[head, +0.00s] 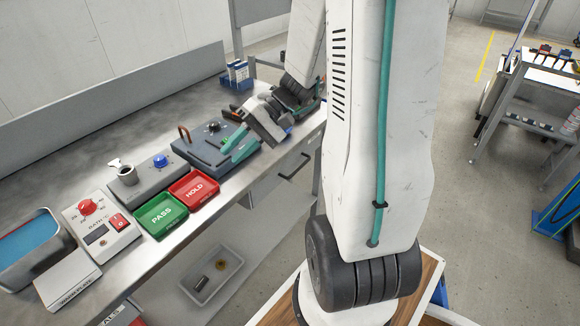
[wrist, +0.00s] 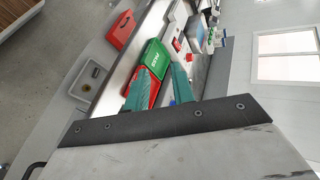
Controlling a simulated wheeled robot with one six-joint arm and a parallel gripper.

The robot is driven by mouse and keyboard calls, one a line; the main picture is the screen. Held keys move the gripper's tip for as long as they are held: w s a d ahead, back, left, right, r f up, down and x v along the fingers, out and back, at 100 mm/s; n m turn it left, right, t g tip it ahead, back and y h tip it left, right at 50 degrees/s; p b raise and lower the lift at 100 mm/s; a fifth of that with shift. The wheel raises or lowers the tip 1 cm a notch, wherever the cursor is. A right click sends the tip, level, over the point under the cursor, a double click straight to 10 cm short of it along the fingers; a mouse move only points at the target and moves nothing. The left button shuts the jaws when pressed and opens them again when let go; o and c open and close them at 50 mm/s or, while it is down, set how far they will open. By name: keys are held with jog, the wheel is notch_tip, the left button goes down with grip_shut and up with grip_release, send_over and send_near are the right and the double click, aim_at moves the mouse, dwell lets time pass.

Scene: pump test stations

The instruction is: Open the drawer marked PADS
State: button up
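A grey drawer front (head: 306,152) with a dark bar handle (head: 294,168) sits under the right end of the bench in the head view. It looks shut. I cannot read the word PADS on it. A dark handle (wrist: 33,170) also shows at the lower left edge of the wrist view. My gripper (head: 238,144) is above the bench top, near the grey-blue tester, up and left of the drawer handle and apart from it. Its teal fingers are spread with nothing between them in the wrist view (wrist: 158,88).
On the metal bench (head: 150,110) stand a green PASS tray (head: 160,215), a red HOLD tray (head: 194,188), a control box (head: 100,230) and a blue-filled basin (head: 35,250). A grey tray (head: 210,275) lies on the shelf below.

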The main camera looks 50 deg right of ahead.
jog(key=w+d+f+m+t, duration=0.3)
jog(key=d+f+t, duration=0.25)
jog(key=d, duration=0.25)
jog(key=m+t+h, duration=0.7)
jog(key=m+h, duration=0.2)
jog(key=h, duration=0.1)
send_near(298, 169)
jog(key=f+x, duration=0.1)
jog(key=x, duration=0.2)
jog(key=shift+m, duration=0.3)
jog(key=x, duration=0.7)
jog(key=shift+w+r, duration=0.1)
jog(key=shift+r, duration=0.1)
grip_shut()
